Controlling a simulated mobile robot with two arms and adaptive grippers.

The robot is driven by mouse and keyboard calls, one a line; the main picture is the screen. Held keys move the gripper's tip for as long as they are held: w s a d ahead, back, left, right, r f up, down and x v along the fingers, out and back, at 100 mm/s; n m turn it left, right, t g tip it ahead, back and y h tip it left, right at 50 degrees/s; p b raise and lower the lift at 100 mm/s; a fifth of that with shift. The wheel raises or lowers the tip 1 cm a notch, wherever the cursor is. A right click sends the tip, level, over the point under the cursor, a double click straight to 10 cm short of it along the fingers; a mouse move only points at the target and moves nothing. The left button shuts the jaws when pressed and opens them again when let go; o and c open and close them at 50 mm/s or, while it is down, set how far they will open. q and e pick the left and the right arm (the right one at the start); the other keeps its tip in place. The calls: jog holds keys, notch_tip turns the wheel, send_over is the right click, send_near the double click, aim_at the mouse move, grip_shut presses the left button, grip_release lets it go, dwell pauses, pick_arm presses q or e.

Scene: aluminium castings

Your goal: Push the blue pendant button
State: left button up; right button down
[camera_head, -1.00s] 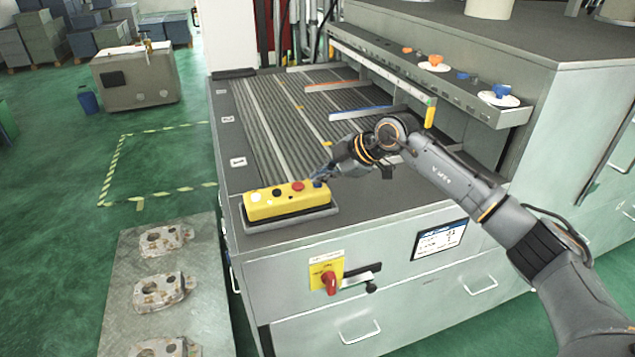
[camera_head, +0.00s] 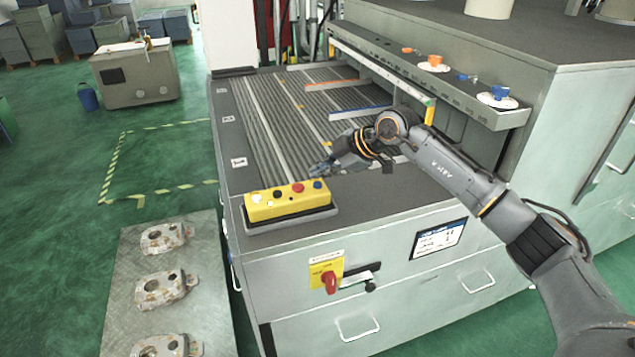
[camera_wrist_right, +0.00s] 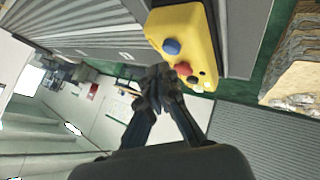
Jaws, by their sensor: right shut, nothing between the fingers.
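The yellow pendant (camera_head: 287,202) lies in a grey tray on the near left corner of the machine top. Its buttons run in a row, with the blue button (camera_head: 318,185) at the right end beside a red one (camera_head: 297,188). My right gripper (camera_head: 318,171) is shut and empty, just behind and above the blue button, with a small gap. In the right wrist view the blue button (camera_wrist_right: 171,47) shows clear beyond the shut fingertips (camera_wrist_right: 163,74), uncovered. My left gripper is in no view.
Behind my gripper is a ribbed bed (camera_head: 275,125) with coloured strips. A ledge (camera_head: 450,90) with knobs runs above its right side. A red switch (camera_head: 330,280) and a screen (camera_head: 440,238) are on the front panel. Castings (camera_head: 165,288) lie on a plate at left.

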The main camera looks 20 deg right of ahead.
aim_at(320, 185)
notch_tip(320, 185, up, 5)
jog(key=p, duration=0.3)
jog(key=shift+f, duration=0.1)
jog(key=shift+a, duration=0.1)
dwell(0.5)
